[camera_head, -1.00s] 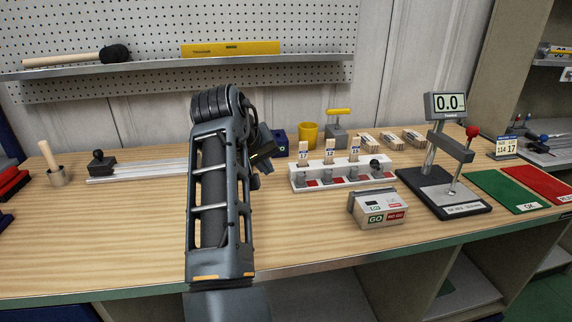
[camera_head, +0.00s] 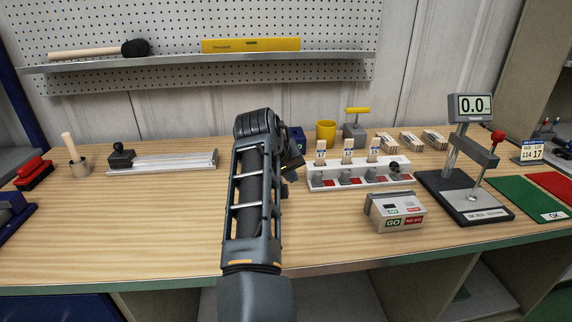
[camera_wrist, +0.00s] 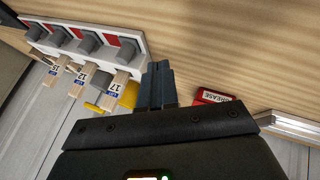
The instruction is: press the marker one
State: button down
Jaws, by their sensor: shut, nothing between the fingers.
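A white rack (camera_head: 358,178) on the bench holds upright wooden sticks with blue-and-white tags 17, 12 and 15, with grey blocks and red patches along its front. A black ball knob (camera_head: 394,167) stands at its right end. The rack also shows in the wrist view (camera_wrist: 135,35), where the knob is not seen. I cannot tell which thing is the marker. My gripper (camera_wrist: 160,70) is shut and empty, its fingers beside the rack's 17 end. In the head view my forearm largely hides the gripper.
A GO/NO GO box (camera_head: 395,212) stands before the rack. A display stand (camera_head: 470,108) reading 0.0 is to the right. A yellow cup (camera_head: 326,133) is behind. The bench's left front (camera_head: 130,230) is clear.

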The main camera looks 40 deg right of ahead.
aim_at(312, 181)
jog(key=shift+s+d+f+p, duration=0.2)
jog(key=shift+d+f, duration=0.15)
jog(key=shift+d, duration=0.5)
jog(key=shift+s+d+f+p, duration=0.1)
jog(key=shift+d+f+p, duration=0.15)
jog(key=shift+d, duration=0.6)
jog(key=shift+s+d+f+p, duration=0.15)
jog(key=shift+d+f, duration=0.25)
jog(key=shift+d, duration=0.45)
jog(key=s+d, duration=0.1)
jog(key=s+d+p, duration=0.1)
jog(key=d, duration=0.1)
jog(key=shift+d+r, duration=0.1)
jog(key=shift+s, duration=0.1)
